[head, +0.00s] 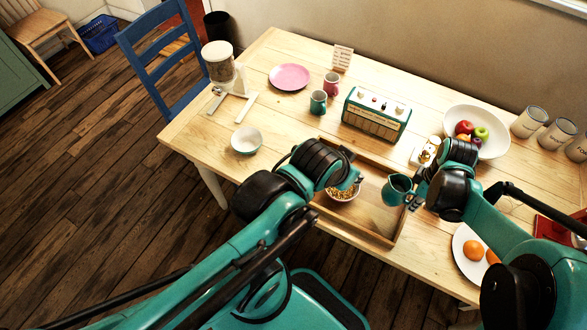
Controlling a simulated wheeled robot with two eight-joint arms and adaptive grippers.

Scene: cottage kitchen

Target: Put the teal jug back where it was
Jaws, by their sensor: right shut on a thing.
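The teal jug (397,188) is in the head view, over the right part of the wooden tray (378,240). My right gripper (413,194) is shut on the jug from its right side. The jug looks roughly upright; whether its base touches the tray is hard to tell. My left gripper (347,172) is over the left part of the tray, just above a bowl of cereal (343,194). The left arm hides part of the bowl, and the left fingers are too unclear to show whether they are open.
A green radio (376,114) stands behind the tray. A white fruit bowl (490,142) and a plate with oranges (462,262) are at the right. A white bowl (246,140), a teal mug (318,102) and a pink plate (289,77) stand left. The table between white bowl and radio is clear.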

